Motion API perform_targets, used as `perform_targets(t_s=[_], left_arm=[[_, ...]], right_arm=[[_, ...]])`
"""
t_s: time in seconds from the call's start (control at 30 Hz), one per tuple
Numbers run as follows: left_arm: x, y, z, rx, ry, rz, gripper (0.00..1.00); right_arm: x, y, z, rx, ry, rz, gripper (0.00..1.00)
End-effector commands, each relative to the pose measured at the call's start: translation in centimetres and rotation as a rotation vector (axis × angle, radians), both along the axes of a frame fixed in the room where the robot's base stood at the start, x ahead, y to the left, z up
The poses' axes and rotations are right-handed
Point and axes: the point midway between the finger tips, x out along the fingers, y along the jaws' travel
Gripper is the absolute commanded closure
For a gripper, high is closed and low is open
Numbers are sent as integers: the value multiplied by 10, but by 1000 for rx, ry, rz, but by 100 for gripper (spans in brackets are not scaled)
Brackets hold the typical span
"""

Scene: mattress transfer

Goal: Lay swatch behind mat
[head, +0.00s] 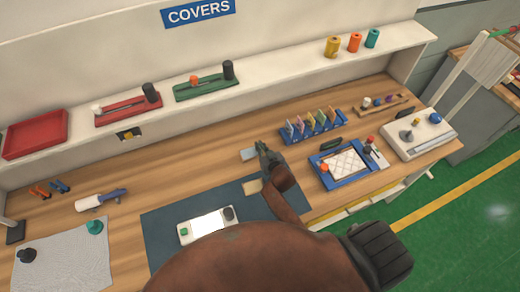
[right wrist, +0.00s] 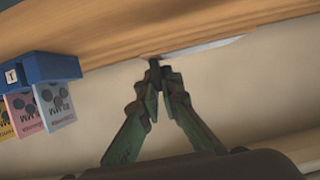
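The dark blue mat (head: 165,248) lies on the workbench, with a pale device on it. A small flat grey swatch (head: 249,154) is just behind the mat's far right corner, low over or on the wood; I cannot tell which. My right gripper (head: 262,147) is at the swatch's right edge. In the right wrist view its fingertips (right wrist: 156,68) come together at the end of the thin grey swatch (right wrist: 205,47), seemingly pinching it. My left gripper is out of view.
A blue card rack (head: 313,125) stands right of the gripper, and also shows in the right wrist view (right wrist: 50,68). A blue tray (head: 345,165) is farther right. A raised shelf (head: 290,72) runs behind. Bare wood lies left of the swatch.

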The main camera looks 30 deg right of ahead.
Motion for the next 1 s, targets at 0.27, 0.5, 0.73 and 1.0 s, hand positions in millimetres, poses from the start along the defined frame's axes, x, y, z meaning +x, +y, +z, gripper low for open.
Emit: perform_targets(t_s=[0.27, 0.5, 0.73, 1.0], left_arm=[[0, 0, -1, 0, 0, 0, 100], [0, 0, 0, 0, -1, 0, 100], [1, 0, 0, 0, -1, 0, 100], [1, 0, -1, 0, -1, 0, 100]], right_arm=[[12, -7, -22, 1, 2, 0, 100], [11, -6, -46, 1, 0, 1, 100], [11, -6, -46, 0, -1, 1, 100], [11, -6, -49, -1, -1, 1, 86]])
